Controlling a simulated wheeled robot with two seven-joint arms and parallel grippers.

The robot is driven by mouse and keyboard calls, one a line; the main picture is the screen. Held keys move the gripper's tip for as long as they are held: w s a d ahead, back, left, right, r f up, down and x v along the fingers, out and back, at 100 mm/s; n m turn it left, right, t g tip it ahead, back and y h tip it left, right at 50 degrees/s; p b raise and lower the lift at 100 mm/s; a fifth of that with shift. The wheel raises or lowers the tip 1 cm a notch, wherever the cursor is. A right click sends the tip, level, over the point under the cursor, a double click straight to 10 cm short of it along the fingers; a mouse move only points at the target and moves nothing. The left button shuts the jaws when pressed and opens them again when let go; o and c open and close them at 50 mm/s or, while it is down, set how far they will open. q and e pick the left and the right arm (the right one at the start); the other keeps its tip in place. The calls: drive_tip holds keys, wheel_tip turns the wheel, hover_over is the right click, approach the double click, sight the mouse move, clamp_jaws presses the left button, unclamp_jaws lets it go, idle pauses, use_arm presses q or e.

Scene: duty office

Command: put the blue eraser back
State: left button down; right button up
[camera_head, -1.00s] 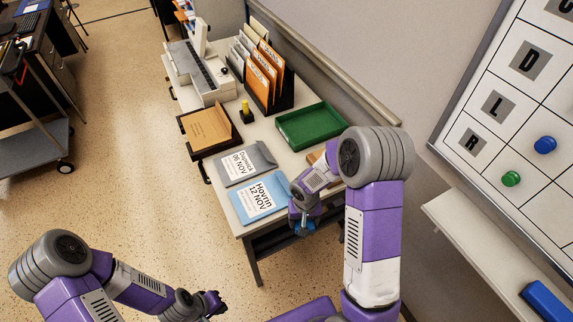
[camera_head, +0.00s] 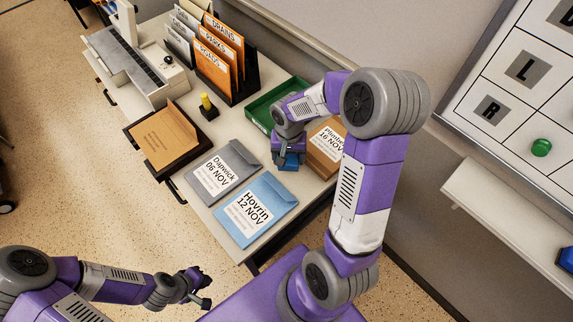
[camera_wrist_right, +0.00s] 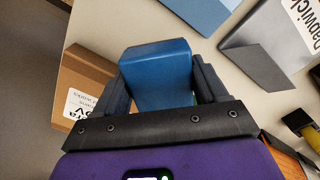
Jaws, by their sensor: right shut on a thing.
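A blue block-shaped eraser (camera_head: 290,162) is held in my right gripper (camera_head: 289,157), above the desk between the blue folder and the brown box. In the right wrist view the eraser (camera_wrist_right: 157,75) sits between the two dark fingers of the right gripper (camera_wrist_right: 155,98), which are shut on its sides. Another blue block (camera_head: 567,257) lies on the white ledge (camera_head: 510,215) under the board, cut off by the right edge. My left gripper (camera_head: 203,288) is empty at the lower left, over the floor, with its fingers apart.
The desk holds a blue Hovrin folder (camera_head: 255,209), a grey Dapwick folder (camera_head: 222,170), a brown box (camera_head: 325,147), a green tray (camera_head: 262,108), a yellow-topped stamp (camera_head: 207,105) and a dark tray with an envelope (camera_head: 146,163). The whiteboard (camera_head: 515,90) stands at right.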

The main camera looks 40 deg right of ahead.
sight(288, 156)
wheel_tip(288, 156, down, 5)
drive_tip(key=shift+r+b, duration=0.1)
drive_tip(key=shift+b, duration=0.55)
drive_tip(key=shift+w, duration=0.1)
drive_tip(key=o, duration=1.1)
drive_tip(key=shift+r, duration=0.1)
wheel_tip(288, 156, up, 12)
drive_tip(key=p, duration=0.3)
drive_tip(key=shift+p, duration=0.35)
